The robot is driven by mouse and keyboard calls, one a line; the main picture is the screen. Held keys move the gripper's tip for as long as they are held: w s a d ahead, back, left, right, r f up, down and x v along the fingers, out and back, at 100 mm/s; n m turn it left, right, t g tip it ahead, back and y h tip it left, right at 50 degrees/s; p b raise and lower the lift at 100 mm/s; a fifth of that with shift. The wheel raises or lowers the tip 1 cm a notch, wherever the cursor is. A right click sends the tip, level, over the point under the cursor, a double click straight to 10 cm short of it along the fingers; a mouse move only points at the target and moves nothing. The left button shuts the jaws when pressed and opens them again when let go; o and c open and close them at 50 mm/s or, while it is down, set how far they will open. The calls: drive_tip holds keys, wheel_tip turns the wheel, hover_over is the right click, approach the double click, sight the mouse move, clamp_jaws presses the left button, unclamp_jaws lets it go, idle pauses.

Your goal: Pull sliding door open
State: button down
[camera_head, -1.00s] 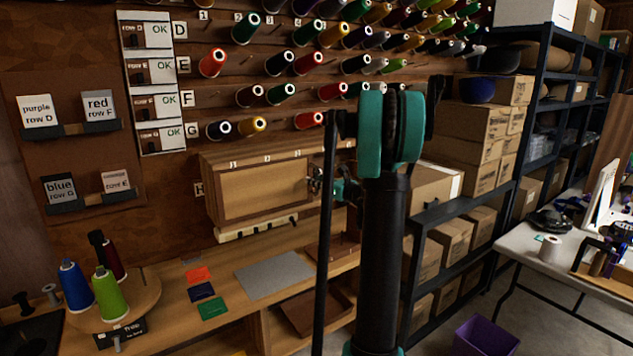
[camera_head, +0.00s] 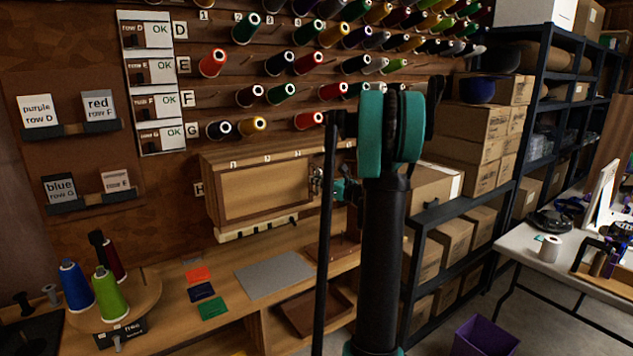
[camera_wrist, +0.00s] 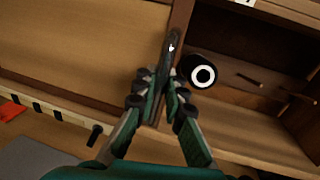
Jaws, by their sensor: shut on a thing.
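The sliding door is a light wooden panel with a darker frame (camera_head: 265,188), on the front of a wooden cabinet (camera_head: 215,162) on the wall. In the wrist view the door panel (camera_wrist: 85,45) fills the upper left. A dark upright handle (camera_wrist: 172,45) sits on its right edge. My gripper (camera_wrist: 170,82) is shut on the handle's lower part. Right of the door the cabinet is open, showing a dark spool with a white ring end (camera_wrist: 203,75). In the head view my gripper (camera_head: 317,180) is at the cabinet's right, partly hidden by my arm.
Below the cabinet is a wooden bench with a grey mat (camera_head: 275,275) and coloured cards (camera_head: 203,291). A round stand with spools (camera_head: 112,298) is at left. Thread spools stick out of the wall above. Shelves with boxes (camera_head: 465,130) stand at right.

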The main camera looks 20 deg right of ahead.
drive_tip(key=w+d, duration=0.4)
drive_tip(key=d, duration=1)
drive_tip(key=w+d, duration=0.4)
drive_tip(key=d, duration=1)
drive_tip(key=shift+w+d, duration=0.15)
drive_tip(key=shift+d, duration=0.1)
drive_tip(key=c, duration=1.6)
unclamp_jaws()
drive_tip(key=v, duration=1.2)
drive_tip(key=shift+f, duration=0.1)
